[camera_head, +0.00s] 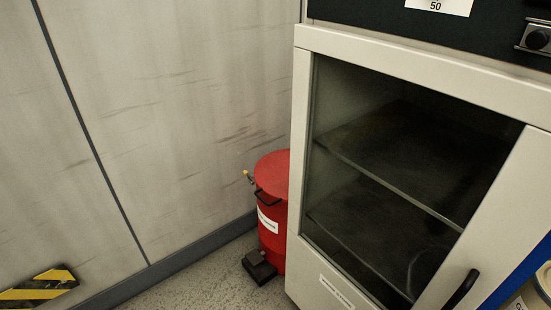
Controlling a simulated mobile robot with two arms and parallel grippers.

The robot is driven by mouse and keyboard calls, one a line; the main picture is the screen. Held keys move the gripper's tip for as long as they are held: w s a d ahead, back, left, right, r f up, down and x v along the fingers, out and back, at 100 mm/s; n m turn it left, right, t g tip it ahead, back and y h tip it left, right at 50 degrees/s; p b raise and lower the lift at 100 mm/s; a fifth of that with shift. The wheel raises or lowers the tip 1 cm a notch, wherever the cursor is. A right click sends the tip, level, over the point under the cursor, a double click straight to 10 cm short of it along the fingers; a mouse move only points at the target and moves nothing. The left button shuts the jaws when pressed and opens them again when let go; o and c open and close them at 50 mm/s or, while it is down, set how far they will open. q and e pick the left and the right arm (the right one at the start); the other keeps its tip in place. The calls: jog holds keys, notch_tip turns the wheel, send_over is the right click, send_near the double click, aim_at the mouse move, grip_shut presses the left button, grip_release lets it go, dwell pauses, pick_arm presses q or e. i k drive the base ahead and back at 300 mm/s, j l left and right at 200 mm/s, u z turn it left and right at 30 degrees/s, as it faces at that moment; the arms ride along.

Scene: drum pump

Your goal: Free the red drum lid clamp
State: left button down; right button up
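A red drum (274,233) stands on the floor in the corner between the wall and the white cabinet. Its flat red lid (272,168) faces up, and the cabinet hides its right side. A small yellowish fitting (248,176) sticks out at the lid's left edge; I cannot tell whether it is the clamp. A dark handle (268,197) is on the drum's front, above a white label (267,220). A black pedal (260,267) sits at its foot. Neither of my grippers is in view.
A white cabinet (299,160) with a dark glass door and black handle (460,290) fills the right side. A yellow and black striped object (38,287) is at the lower left. Grey floor (205,285) shows clear left of the drum.

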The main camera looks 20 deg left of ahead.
aim_at(246, 172)
jog(key=i+j, duration=0.25)
jog(key=i+j+z, duration=0.1)
jog(key=i+j, duration=0.15)
jog(key=j, duration=0.25)
jog(key=i+j, duration=0.2)
jog(key=j, duration=0.2)
jog(key=i+j+z, duration=0.1)
jog(key=i+j, duration=0.15)
jog(key=j, duration=0.15)
jog(key=i+j, duration=0.2)
jog(key=j, duration=0.2)
jog(key=i+j+z, duration=0.1)
jog(key=i+j, duration=0.15)
jog(key=j, duration=0.15)
